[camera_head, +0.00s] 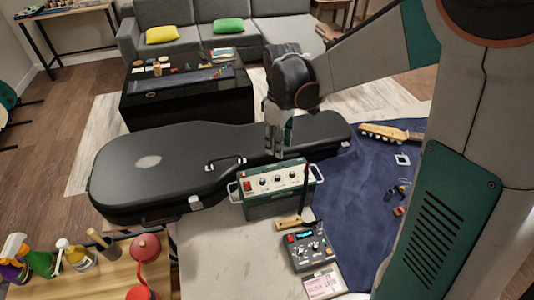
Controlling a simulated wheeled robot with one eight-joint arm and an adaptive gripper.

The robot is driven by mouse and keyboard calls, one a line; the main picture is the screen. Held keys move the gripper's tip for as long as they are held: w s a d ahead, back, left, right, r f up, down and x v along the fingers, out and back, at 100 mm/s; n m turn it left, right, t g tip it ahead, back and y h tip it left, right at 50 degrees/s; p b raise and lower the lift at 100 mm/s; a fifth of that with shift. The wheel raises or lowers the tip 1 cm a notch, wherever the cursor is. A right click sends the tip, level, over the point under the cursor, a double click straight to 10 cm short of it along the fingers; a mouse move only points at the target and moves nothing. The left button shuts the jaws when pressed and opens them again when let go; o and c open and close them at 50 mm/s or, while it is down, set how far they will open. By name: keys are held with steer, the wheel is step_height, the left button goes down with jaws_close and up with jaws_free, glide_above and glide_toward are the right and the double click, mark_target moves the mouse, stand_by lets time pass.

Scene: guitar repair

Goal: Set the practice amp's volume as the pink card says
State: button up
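The practice amp (272,209) is a green box with a pale control panel, side handles, a red switch and several small round knobs. It stands on a light grey worktop. The knob settings and labels are too small to read. The pink card (324,283) lies at the front of the worktop, below a dark device; its print is too small to read. My gripper (277,150) points down just behind and above the amp's panel, apart from the knobs as far as I can tell. Whether its fingers are open or shut is not clear.
A dark device (308,250) with a lit blue display sits right of the worktop's middle. A thin dark upright tool (305,187) rises by the amp's right end. A black guitar case (150,180) lies behind. Bottles and a red item crowd the wooden table (102,283).

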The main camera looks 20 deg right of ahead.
mark_target(277, 177)
step_height(277, 177, down, 14)
steer(key=b, duration=0.4)
steer(key=shift+r, duration=0.15)
jaws_close()
